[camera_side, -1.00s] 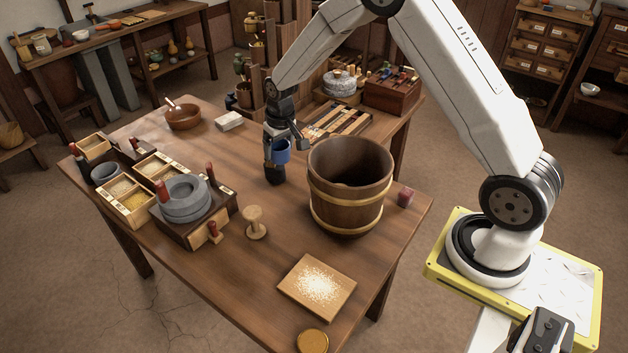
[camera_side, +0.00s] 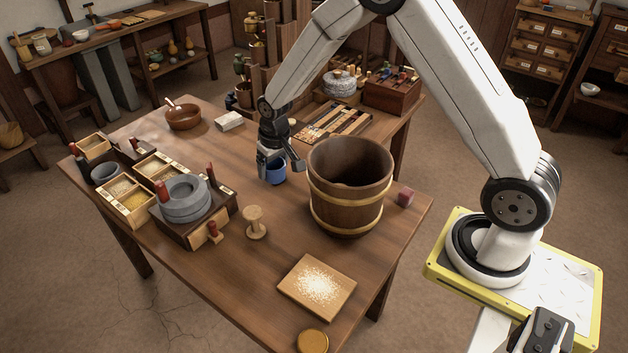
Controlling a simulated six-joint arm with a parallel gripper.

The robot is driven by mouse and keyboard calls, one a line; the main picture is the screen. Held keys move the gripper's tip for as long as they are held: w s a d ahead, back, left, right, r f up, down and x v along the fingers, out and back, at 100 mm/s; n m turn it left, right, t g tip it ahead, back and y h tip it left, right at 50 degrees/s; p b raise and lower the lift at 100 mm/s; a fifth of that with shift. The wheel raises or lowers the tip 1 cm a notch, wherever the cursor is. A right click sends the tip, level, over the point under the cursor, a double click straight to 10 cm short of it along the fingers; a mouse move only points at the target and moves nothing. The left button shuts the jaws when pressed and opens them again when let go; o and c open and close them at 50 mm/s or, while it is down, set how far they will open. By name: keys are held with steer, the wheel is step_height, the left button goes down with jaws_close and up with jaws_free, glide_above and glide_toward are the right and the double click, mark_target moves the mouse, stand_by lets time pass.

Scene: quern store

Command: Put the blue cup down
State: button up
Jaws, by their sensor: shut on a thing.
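The blue cup (camera_side: 277,174) is in the side view, left of the wooden bucket and low at the table top. It looks upright. My gripper (camera_side: 271,166) points down and is shut on the cup; its dark fingers hide much of the cup's left side and top. Whether the cup's base touches the wooden table (camera_side: 190,262) cannot be told for sure.
A tall wooden bucket (camera_side: 350,190) stands close on the right of my gripper. A stone hand mill (camera_side: 185,200) and grain boxes (camera_side: 124,195) are to the left. A wooden stamp (camera_side: 255,222) stands in front. Bare table lies left of the cup.

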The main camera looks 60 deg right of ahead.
steer(key=s+a+f+n, duration=0.2)
steer(key=s+a+f, duration=0.1)
steer(key=s+a, duration=1.3)
steer(key=shift+s+a+f, duration=0.2)
steer(key=shift+s+a, duration=0.05)
steer(key=shift+s, duration=1.1)
steer(key=w+a+f, duration=0.1)
steer(key=w+f, duration=0.1)
steer(key=w, duration=0.2)
steer(key=w+a+f, duration=0.1)
steer(key=w+f, duration=0.2)
steer(key=w, duration=0.1)
steer(key=w+a+f, duration=0.1)
steer(key=w+f, duration=0.2)
steer(key=w, duration=0.1)
steer(key=shift+a+f, duration=0.1)
steer(key=shift+a, duration=0.3)
steer(key=shift+w+a+f, duration=0.15)
steer(key=shift+w+f, duration=0.3)
steer(key=shift+f, duration=0.15)
steer(key=shift+f, duration=0.1)
